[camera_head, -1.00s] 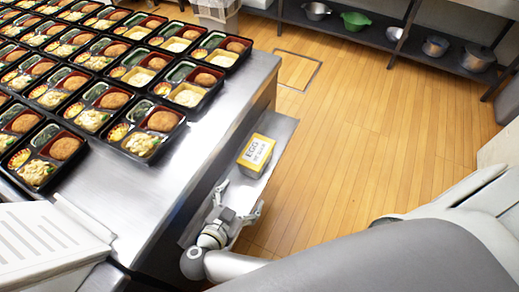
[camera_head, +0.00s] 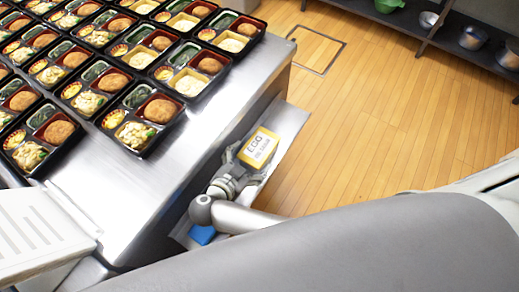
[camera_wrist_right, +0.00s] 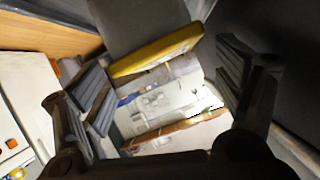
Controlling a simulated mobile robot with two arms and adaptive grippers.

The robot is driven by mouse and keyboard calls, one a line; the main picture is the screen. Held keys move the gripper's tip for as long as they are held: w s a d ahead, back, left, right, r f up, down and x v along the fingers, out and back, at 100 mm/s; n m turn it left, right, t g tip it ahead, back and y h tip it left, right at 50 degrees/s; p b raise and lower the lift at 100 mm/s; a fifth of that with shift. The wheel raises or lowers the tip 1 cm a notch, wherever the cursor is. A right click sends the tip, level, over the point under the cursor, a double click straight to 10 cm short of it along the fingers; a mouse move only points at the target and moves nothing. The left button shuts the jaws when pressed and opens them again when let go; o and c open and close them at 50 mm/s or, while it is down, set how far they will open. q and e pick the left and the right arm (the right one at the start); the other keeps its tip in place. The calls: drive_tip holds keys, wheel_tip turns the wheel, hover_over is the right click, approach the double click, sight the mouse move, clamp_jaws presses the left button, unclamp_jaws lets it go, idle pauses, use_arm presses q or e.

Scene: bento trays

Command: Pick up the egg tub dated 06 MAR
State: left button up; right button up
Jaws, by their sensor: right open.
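The egg tub (camera_head: 258,149) has a yellow lid with a white label. The label reads EGG, with a second line too small to read for certain. It stands on a narrow metal shelf (camera_head: 289,122) below the counter's side. My right gripper (camera_head: 241,171) is at the tub's near side, open. In the right wrist view, its fingers (camera_wrist_right: 162,98) are spread on either side of a pale body with a yellow lid edge (camera_wrist_right: 157,50), which looks like the tub. I cannot tell whether they touch it. My left gripper is not in view.
A steel counter (camera_head: 110,190) with rows of filled bento trays (camera_head: 145,118) stands left of and above the shelf. A blue object (camera_head: 202,235) lies on the shelf's near end. Wooden floor (camera_head: 370,120) is clear on the right. A rack with bowls (camera_head: 472,38) stands at the back.

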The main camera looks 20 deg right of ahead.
sight(253, 156)
drive_tip(key=shift+x, duration=2.75)
drive_tip(key=shift+a+f, duration=0.1)
drive_tip(key=shift+f, duration=0.05)
drive_tip(key=c, duration=0.9)
